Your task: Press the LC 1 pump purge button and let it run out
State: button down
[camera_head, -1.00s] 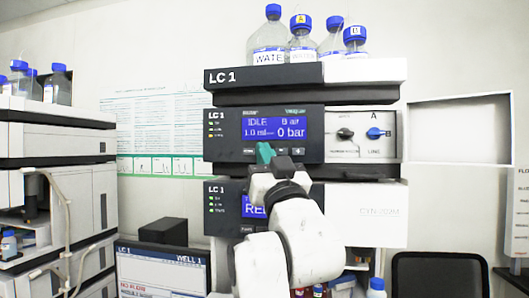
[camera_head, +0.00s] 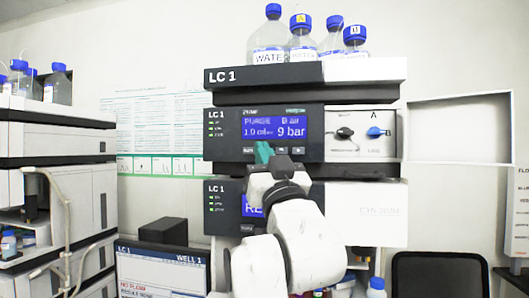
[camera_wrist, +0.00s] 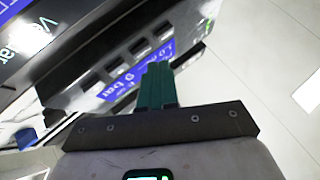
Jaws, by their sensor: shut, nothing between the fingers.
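The LC 1 pump module (camera_head: 229,152) is the dark panel with a blue display (camera_head: 274,127) in the middle of the head view. The display reads PURGE, B air, 1.0 ml/min and 9 bar. A row of small buttons (camera_head: 298,151) lies under it. My gripper (camera_head: 264,150) is shut and empty, its green fingers over the left part of this row, hiding at least one button. I cannot tell whether the fingertips touch a button.
A white valve panel with a black knob (camera_head: 345,132) and a blue knob (camera_head: 376,132) is right of the display. Solvent bottles (camera_head: 303,43) stand on top. Another LC 1 module (camera_head: 228,200) is below, partly behind my arm. A second stack (camera_head: 50,145) stands at left.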

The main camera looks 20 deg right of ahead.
jog(key=shift+s, duration=0.1)
jog(key=shift+s+a, duration=0.75)
jog(key=shift+s, duration=0.25)
jog(key=shift+s+a, duration=0.75)
jog(key=shift+s, duration=0.2)
